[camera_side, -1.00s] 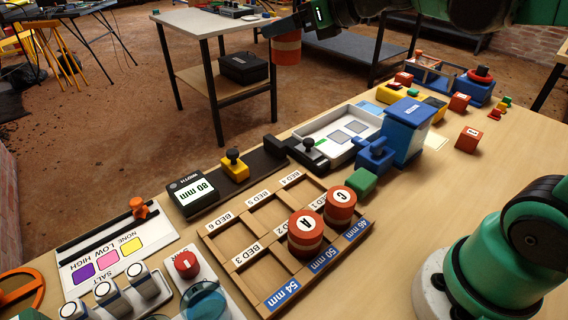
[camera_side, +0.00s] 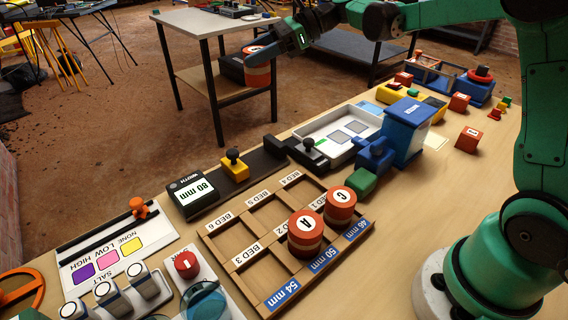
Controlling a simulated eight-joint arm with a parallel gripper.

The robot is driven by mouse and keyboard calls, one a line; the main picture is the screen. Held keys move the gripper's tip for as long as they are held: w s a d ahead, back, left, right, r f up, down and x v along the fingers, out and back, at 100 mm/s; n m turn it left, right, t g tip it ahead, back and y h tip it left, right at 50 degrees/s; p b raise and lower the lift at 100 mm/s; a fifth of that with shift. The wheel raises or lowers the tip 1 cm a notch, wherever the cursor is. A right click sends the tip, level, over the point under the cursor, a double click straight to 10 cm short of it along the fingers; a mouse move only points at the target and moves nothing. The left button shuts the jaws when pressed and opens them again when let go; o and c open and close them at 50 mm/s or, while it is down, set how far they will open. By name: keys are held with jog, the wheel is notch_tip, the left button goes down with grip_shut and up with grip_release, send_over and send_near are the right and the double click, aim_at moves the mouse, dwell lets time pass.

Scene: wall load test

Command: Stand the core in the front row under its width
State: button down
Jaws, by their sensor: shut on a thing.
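My gripper (camera_side: 272,53) is shut on a red core with a pale band (camera_side: 257,76), held upright in the air beyond the bench's far edge. The letter on its top is mostly hidden. The wooden rack (camera_side: 240,272) has a front row labelled 54 mm (camera_side: 282,293), 50 mm (camera_side: 323,259) and 46 mm (camera_side: 355,229). Core A (camera_side: 305,238) stands in the 50 mm bed and core C (camera_side: 340,208) in the 46 mm bed. The 54 mm bed is empty, as are the back beds. The width gauge (camera_side: 190,192) reads 80 mm.
A yellow slider with a black knob (camera_side: 235,166) sits on the gauge rail. Small switches and a red button (camera_side: 186,262) are at the left.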

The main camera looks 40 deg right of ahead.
jog(key=shift+f, duration=0.1)
notch_tip(320, 180, down, 17)
jog(key=shift+f, duration=0.2)
dwell(0.4)
jog(key=shift+f, duration=0.15)
jog(key=shift+c, duration=0.7)
grip_release()
